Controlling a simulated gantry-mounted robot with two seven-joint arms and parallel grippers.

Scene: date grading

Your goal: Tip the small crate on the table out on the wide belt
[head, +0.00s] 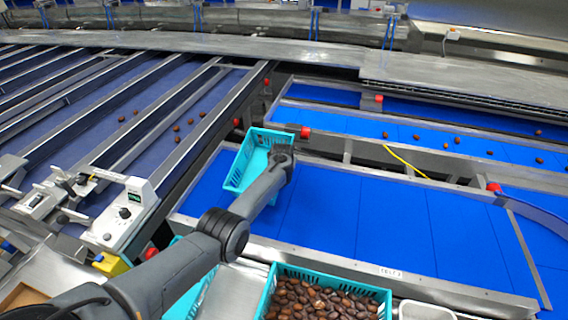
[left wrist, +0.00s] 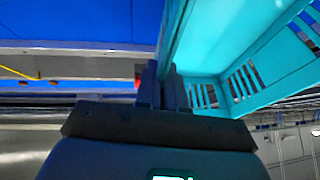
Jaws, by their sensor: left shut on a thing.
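A small teal crate (head: 240,165) hangs over the left end of the wide blue belt (head: 400,215) in the head view. My left gripper (head: 281,150) is shut on the crate's right wall; in the left wrist view the fingers (left wrist: 165,88) pinch the wall of the crate (left wrist: 225,45). The crate looks tilted, and no dates show in the parts of its inside that I see. The belt surface that shows near it is bare; part is hidden by the crate and my arm. My right gripper is not in view.
A larger teal crate full of dates (head: 325,299) stands at the front, beside a small pale tray (head: 425,311). A white control box (head: 122,212) stands at left. A narrower blue belt (head: 420,133) behind carries several dates. A metal rail edges the wide belt.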

